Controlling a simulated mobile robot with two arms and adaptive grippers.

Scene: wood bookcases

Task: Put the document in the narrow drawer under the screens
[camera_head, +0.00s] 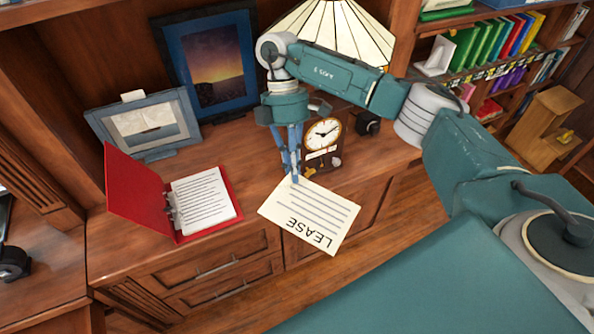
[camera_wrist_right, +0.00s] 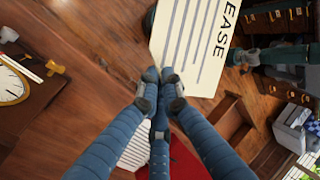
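The document is a cream sheet printed LEASE (camera_head: 310,215); it also shows in the right wrist view (camera_wrist_right: 195,45). My right gripper (camera_head: 295,178) has its blue fingers together at the sheet's upper edge, and in the right wrist view the fingertips (camera_wrist_right: 160,78) meet at the sheet's corner. It appears shut on the document, which extends past the front edge of the wooden cabinet top. Drawer fronts with metal handles (camera_head: 215,270) show below the cabinet top, shut. I cannot identify the screens or the narrow drawer under them.
A red binder (camera_head: 140,195) lies open left of the document. A clock (camera_head: 324,133) stands close behind the right gripper. Two picture frames (camera_head: 208,62) (camera_head: 145,124) and a lamp (camera_head: 335,32) stand at the back. Bookshelves (camera_head: 490,45) are at right. Wooden floor (camera_head: 390,215) lies in front.

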